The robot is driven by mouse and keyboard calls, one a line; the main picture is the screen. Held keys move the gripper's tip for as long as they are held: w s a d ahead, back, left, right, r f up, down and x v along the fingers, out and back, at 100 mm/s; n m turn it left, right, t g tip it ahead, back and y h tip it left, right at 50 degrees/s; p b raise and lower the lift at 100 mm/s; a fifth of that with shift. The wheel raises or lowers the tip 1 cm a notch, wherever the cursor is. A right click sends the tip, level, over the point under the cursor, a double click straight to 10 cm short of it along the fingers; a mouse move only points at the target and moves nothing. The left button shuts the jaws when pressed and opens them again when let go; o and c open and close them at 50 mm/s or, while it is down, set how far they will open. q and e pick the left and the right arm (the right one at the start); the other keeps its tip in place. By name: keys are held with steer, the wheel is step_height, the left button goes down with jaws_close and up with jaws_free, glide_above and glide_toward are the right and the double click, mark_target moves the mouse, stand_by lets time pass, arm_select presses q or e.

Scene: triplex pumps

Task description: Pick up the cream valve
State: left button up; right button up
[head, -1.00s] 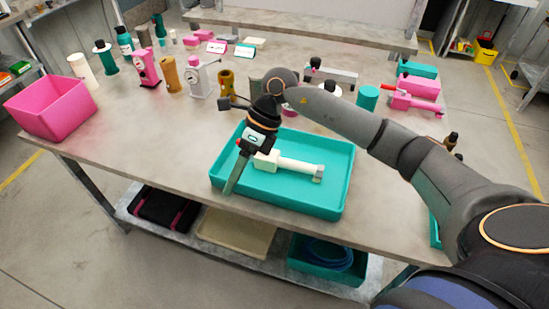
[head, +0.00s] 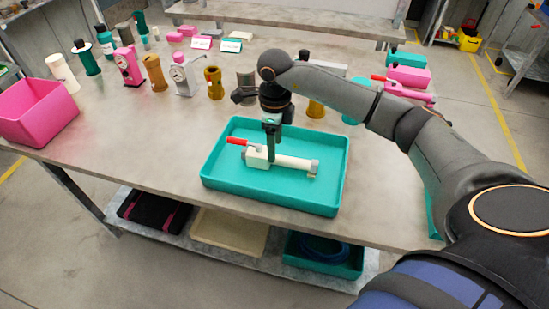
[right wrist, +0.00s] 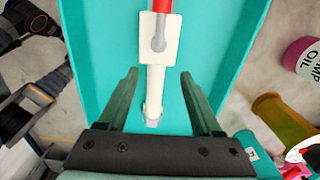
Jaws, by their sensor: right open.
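The cream valve (head: 287,162) lies in the teal tray, with a red handle at its left end and a grey tip at its right end. In the right wrist view the valve (right wrist: 157,80) runs lengthwise down the picture, its pipe end between the fingers. My right gripper (head: 271,155) points down over the valve's body in the head view. Its two fingers (right wrist: 160,88) are apart, one on each side of the pipe, with teal tray floor showing on both sides. My left gripper is not in view.
The teal tray (head: 240,193) has raised walls around the valve and sits near the table's front edge. A pink bin (head: 38,112) stands at the far left. Bottles, gauges and brown cylinders (head: 213,83) stand behind the tray. Bare table (head: 130,150) lies left of it.

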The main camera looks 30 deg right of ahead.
mark_target(279, 160)
steer(key=f, duration=0.4)
steer(key=shift+s+a+f, duration=0.2)
steer(key=shift+f, duration=0.05)
steer(key=shift+c, duration=0.2)
jaws_close()
steer(key=shift+r, duration=0.1)
stand_by(0.9)
